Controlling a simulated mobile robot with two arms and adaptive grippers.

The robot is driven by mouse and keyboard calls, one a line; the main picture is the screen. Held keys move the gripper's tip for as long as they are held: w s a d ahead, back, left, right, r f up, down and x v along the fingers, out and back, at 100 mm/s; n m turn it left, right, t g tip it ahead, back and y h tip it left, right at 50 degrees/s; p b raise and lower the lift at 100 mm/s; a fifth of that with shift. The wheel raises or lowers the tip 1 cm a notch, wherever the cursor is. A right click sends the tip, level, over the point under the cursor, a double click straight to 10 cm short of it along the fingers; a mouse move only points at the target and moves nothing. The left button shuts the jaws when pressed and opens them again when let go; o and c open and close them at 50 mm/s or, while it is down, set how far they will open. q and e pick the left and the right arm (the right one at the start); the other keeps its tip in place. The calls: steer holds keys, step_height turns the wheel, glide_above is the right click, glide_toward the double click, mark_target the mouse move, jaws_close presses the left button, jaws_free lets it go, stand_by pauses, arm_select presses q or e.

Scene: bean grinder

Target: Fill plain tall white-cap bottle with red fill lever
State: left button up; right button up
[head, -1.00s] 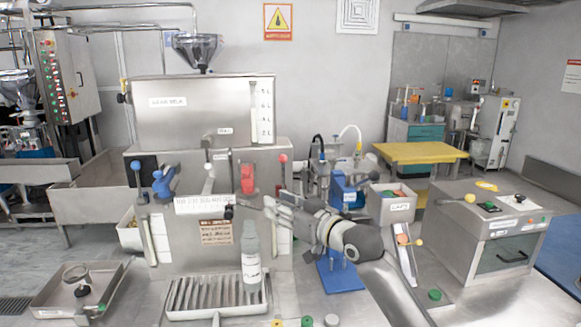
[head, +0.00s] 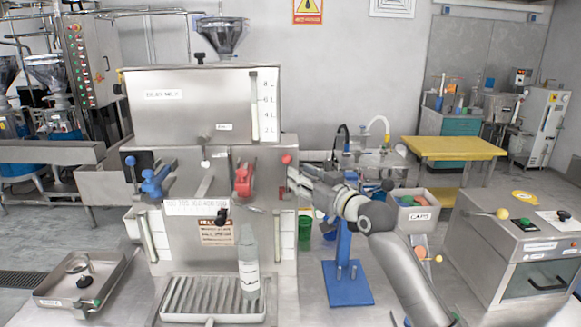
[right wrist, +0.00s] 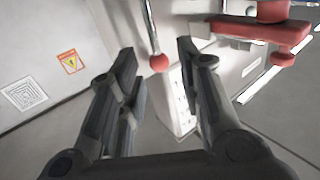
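A clear, pale bottle (head: 249,266) with a white label stands upright on the drip grate (head: 176,303) under the machine's spout; its neck shows no clear cap. The red lever (head: 244,178) is on the machine's front, above the bottle; a red part at the upper right of the right wrist view (right wrist: 265,32) looks like it. A red ball knob (head: 287,159) on a thin rod is right of the lever. My right gripper (head: 291,180) is open and empty just below this knob. In the right wrist view the knob (right wrist: 159,63) appears between the fingertips, contact unclear. My left gripper is out of view.
A blue lever (head: 155,182) is on the machine's left front. A blue stand (head: 347,284), a caps bin (head: 411,214) and a grey box machine (head: 515,235) stand to the right. A metal tray (head: 62,297) lies at left.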

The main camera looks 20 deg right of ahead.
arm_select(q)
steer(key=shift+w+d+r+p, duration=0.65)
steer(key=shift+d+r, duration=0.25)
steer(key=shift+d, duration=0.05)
arm_select(e)
steer(key=x, duration=0.6)
steer(key=shift+d+f, duration=0.15)
steer(key=shift+d, duration=0.2)
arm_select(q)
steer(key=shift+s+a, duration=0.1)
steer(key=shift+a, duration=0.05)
arm_select(e)
steer(key=shift+c, duration=0.2)
jaws_close()
